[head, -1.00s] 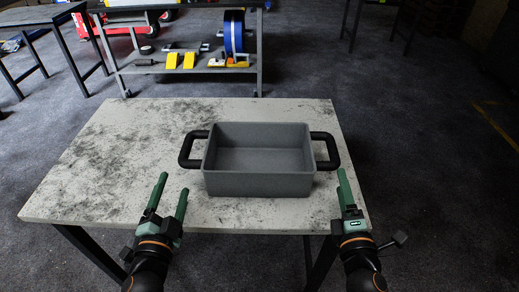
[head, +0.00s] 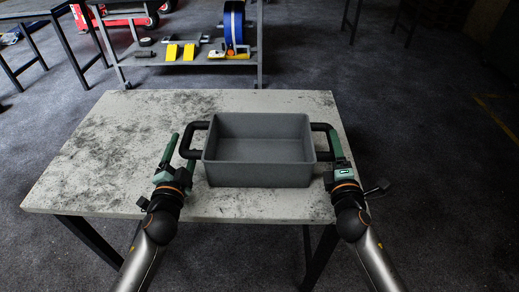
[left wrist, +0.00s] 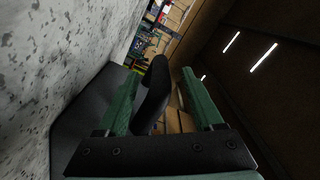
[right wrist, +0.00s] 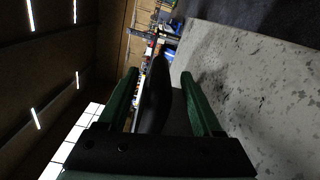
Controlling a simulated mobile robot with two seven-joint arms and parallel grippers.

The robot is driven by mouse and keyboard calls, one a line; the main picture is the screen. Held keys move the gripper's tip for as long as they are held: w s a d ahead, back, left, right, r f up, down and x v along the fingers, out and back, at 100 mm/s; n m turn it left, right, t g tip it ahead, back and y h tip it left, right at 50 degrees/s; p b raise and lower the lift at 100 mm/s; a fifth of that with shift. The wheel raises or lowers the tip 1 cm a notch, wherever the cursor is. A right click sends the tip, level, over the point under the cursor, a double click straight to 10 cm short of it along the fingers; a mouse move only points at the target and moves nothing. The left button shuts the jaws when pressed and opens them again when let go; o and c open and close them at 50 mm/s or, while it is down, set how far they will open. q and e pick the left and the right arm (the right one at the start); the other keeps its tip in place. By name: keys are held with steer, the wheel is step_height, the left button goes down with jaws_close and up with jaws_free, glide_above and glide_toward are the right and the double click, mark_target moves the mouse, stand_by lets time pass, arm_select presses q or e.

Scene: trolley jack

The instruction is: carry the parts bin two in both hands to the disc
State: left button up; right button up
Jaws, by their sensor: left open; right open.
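The grey parts bin (head: 258,172) stands upright on the table, with a black loop handle at each side. My left gripper (head: 179,150) is open at the bin's left handle (head: 188,140). In the left wrist view this handle (left wrist: 153,92) lies between the two green fingers (left wrist: 160,98). My right gripper (head: 334,145) is open at the bin's right handle (head: 322,128). In the right wrist view that handle (right wrist: 155,95) lies between the green fingers (right wrist: 160,90). No disc can be made out for certain in these views.
The speckled table (head: 110,150) has bare room left of the bin. Behind it stands a grey shelf trolley (head: 145,72) with yellow wedges (head: 172,52) and a blue-banded wheel (head: 234,25). Another table (head: 35,25) is at the far left. The dark floor at right is open.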

arm_select(q)
steer(key=shift+w+d, duration=0.1)
steer(key=shift+w, duration=1.1)
arm_select(e)
steer(key=shift+w, duration=1.2)
arm_select(q)
steer(key=c, duration=1)
arm_select(e)
steer(key=c, duration=1.1)
arm_select(q)
jaws_close()
arm_select(e)
jaws_close()
arm_select(q)
steer(key=shift+r, duration=0.1)
steer(key=shift+r, duration=0.2)
arm_select(e)
steer(key=shift+r, duration=0.15)
